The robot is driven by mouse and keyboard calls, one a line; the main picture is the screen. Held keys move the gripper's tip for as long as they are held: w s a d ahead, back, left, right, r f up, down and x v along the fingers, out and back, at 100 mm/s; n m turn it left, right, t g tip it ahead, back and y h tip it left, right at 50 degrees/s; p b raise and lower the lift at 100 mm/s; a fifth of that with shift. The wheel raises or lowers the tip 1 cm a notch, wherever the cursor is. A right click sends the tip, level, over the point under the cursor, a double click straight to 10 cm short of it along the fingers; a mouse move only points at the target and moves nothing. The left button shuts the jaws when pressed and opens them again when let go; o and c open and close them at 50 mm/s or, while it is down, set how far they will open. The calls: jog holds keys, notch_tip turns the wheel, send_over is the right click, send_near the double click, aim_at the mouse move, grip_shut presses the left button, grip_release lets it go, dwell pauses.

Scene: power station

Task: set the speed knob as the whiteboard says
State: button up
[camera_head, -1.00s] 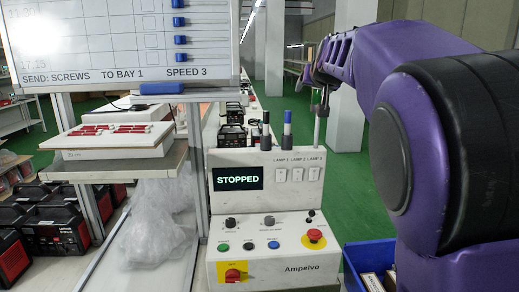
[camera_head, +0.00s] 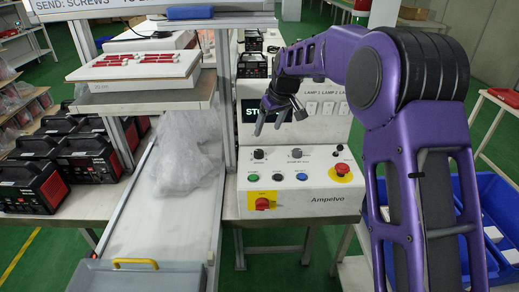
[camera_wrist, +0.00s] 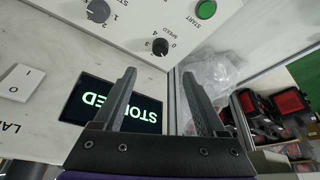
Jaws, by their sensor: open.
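The speed knob (camera_head: 258,154) is a small black knob at the upper left of the Ampelvo control panel (camera_head: 325,205). In the wrist view the speed knob (camera_wrist: 160,46) appears upside down, with small numbers around it; its pointer setting is too small to read surely. My gripper (camera_head: 268,131) is open and empty, in front of the display and just above the knob, apart from it. In the wrist view the fingertips of my gripper (camera_wrist: 159,73) are spread with the knob beyond them. The whiteboard (camera_head: 150,12) shows only its bottom edge now; earlier it read "SPEED 3".
A second knob (camera_head: 296,153), a green button (camera_head: 253,178), a red emergency stop (camera_head: 342,170) and a red-yellow switch (camera_head: 262,203) are nearby. The display (camera_wrist: 113,103) is partly hidden by a finger. A frame post and plastic bag (camera_head: 187,150) stand left.

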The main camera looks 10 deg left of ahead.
aim_at(259, 151)
jog(key=x, duration=1.2)
jog(key=shift+a+f, duration=0.1)
jog(key=shift+f, duration=0.1)
grip_shut()
